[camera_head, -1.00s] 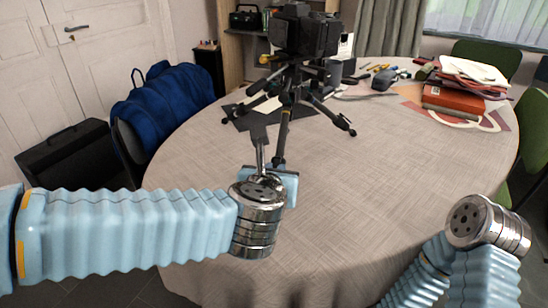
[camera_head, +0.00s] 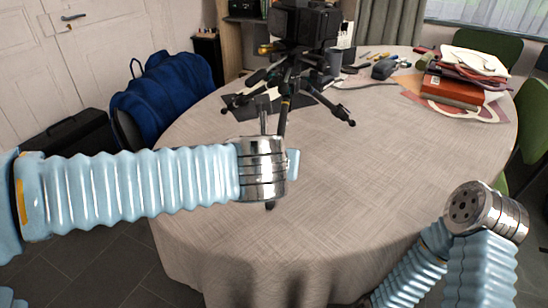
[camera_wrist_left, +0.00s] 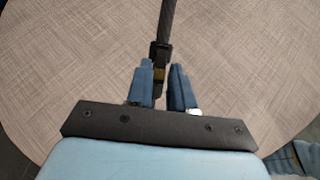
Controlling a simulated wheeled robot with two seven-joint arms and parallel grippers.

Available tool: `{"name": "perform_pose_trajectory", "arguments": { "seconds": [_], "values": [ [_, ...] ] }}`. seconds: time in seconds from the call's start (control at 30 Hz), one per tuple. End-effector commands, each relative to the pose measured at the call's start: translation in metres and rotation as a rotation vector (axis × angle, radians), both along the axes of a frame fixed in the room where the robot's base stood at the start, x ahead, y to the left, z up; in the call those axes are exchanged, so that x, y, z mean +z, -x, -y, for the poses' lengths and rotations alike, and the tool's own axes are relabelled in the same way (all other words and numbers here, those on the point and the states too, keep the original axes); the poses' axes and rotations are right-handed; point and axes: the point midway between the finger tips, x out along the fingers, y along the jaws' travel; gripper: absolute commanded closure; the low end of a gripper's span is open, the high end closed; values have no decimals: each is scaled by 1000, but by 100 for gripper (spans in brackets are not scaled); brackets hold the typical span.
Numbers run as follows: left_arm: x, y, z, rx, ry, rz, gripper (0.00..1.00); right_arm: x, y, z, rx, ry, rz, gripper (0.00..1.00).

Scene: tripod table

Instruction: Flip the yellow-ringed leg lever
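The black tripod (camera_head: 290,85) stands on the table with a dark camera on top, cut off by the head view's upper edge. Its near leg runs down behind my left wrist, and a dark foot shows just below the wrist.
The round table (camera_head: 370,170) has a wide clear area right of the tripod. Red binders and papers (camera_head: 455,88) lie at the back right, with small tools (camera_head: 385,66) at the back. A blue bag (camera_head: 165,95) sits left of the table.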

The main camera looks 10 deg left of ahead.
Motion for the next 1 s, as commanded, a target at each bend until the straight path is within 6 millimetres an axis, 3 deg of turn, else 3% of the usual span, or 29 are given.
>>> {"name": "perform_pose_trajectory", "arguments": {
  "seconds": [0.03, 0.1, 0.47, 1.0],
  "values": [
    [0, 0, 0, 0, 0, 0, 70, 0, 0, 0, 0, 0, 0, 57],
    [0, 0, 0, 0, 0, 0, 61, 0, 0, 0, 0, 0, 0, 57],
    [3, 5, 0, 1, 1, 1, 61, 0, 0, 0, 0, 0, 0, 57],
    [69, 97, 0, -1, 2, 2, 61, -2, 0, 0, 0, 0, 0, 57]
  ]
}}
